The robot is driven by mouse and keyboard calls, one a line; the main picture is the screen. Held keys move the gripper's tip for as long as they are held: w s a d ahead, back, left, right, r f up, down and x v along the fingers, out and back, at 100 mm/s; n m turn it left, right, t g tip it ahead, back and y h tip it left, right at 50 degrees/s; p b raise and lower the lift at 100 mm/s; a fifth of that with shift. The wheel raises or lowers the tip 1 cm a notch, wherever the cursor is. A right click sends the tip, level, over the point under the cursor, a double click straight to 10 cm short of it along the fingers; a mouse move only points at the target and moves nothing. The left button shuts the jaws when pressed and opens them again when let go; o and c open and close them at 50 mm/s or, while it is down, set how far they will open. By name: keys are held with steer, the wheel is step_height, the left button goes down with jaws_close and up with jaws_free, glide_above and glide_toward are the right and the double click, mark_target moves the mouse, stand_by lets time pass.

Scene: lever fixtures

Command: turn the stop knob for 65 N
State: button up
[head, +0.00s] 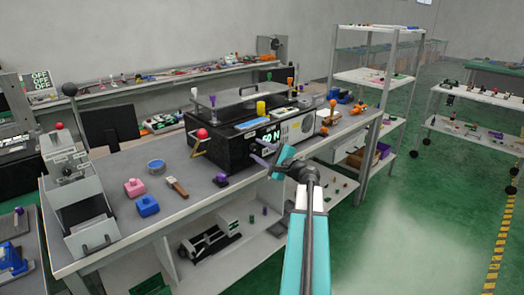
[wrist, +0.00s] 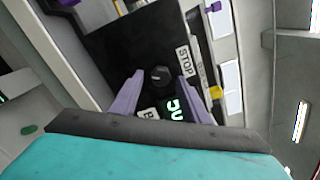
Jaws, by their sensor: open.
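A dark round knob (wrist: 160,74) sits on the black front panel (wrist: 118,52) of the machine, beside a white label reading STOP (wrist: 184,62). My gripper (wrist: 160,78) is open, with its two purple fingers on either side of the knob in the wrist view; I cannot tell whether they touch it. A green display (wrist: 178,108) lies below the knob in this view, partly behind a finger. In the head view the display (head: 269,138) seems to read 50 N. There my gripper (head: 259,151) is at the machine's front, and the knob cannot be made out.
A red-ball lever (head: 202,133) stands at the machine's left end. A pink block (head: 134,187), a blue block (head: 147,205), a blue ring-shaped dish (head: 156,165) and a hammer-like tool (head: 177,187) lie on the workbench (head: 110,166). Open green floor lies at the right.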

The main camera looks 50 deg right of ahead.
steer(key=s+a+b, duration=0.1)
steer(key=s, duration=1.2)
steer(key=shift+s, duration=0.35)
steer(key=w+a+f+n+g+y, duration=0.2)
steer(key=w+a+f+n+g, duration=0.1)
steer(key=a+f, duration=0.65)
steer(key=w+a+f+n+g+y, duration=0.2)
steer(key=w+a+f, duration=0.2)
steer(key=a+f, duration=0.5)
steer(key=w+a+f+n+g+y, duration=0.2)
steer(key=w+a+f+n+g, duration=0.1)
steer(key=a+f, duration=0.6)
steer(key=s+a+f+n+g+p, duration=0.1)
steer(key=s+a+f+n+g, duration=0.5)
steer(key=a+f, duration=0.5)
steer(key=s+a+f+n+g+p, duration=0.1)
steer(key=s+a+f+n+g, duration=0.25)
steer(key=s+a+f, duration=0.6)
steer(key=s+a+f+n+g+h, duration=0.2)
steer(key=s+f+n+g, duration=0.1)
steer(key=s, duration=0.4)
steer(key=s+a+f+n+g+h, duration=0.2)
steer(key=s+f+n+g, duration=0.1)
steer(key=s+f, duration=0.3)
steer(key=shift+s+a+f+n+h, duration=0.2)
steer(key=shift+s+f+n+h, duration=0.15)
steer(key=shift+s+n, duration=0.35)
